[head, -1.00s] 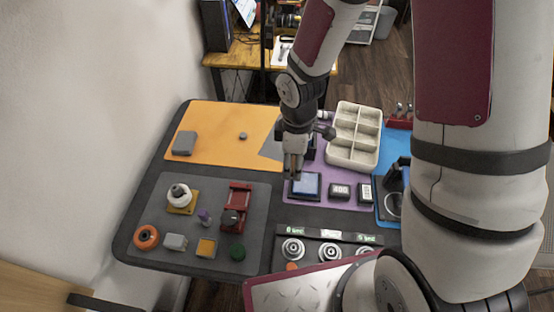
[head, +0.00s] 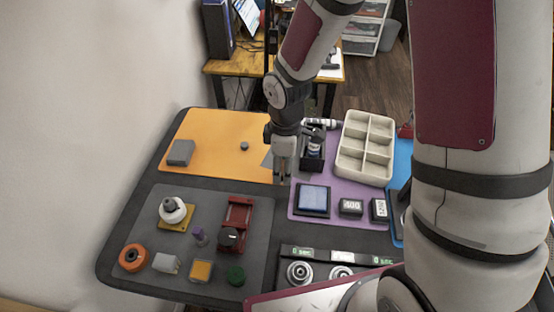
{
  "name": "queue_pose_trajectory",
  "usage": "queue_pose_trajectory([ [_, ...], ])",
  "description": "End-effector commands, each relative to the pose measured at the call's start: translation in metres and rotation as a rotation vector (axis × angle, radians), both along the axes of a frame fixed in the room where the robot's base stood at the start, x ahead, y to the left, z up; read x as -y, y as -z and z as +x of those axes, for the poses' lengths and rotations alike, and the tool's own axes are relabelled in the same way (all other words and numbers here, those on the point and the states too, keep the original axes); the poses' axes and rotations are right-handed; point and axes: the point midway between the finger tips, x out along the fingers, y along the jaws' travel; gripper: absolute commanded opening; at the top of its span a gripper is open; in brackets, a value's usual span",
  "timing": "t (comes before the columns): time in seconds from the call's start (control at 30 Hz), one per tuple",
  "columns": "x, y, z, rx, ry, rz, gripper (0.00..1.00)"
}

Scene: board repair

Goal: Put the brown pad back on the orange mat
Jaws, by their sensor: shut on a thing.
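The orange mat (head: 215,140) lies at the back left of the table. A grey block (head: 180,153) and a small grey piece (head: 244,146) lie on it. My gripper (head: 281,181) points down near the mat's front right corner, by the left edge of the purple mat (head: 335,200). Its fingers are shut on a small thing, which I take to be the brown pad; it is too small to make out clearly. No brown pad shows elsewhere. My arm hides part of the orange mat's right side.
Right of my gripper are a blue-topped square (head: 312,199), a black holder (head: 313,160) and a cream compartment tray (head: 364,147). In front, a grey mat (head: 205,215) holds a red vise (head: 236,225) and several small parts. The orange mat's middle is clear.

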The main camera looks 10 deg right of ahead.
Motion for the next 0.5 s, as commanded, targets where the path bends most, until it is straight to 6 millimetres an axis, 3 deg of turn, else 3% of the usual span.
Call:
queue_pose_trajectory([
  [0.1,-0.003,0.003,0.026,0.002,0.002,0.002,0.17],
  [0.2,-0.005,0.004,0.039,0.000,0.001,0.001,0.17],
  [0.5,-0.007,0.011,0.055,-0.003,0.000,0.000,0.17],
])
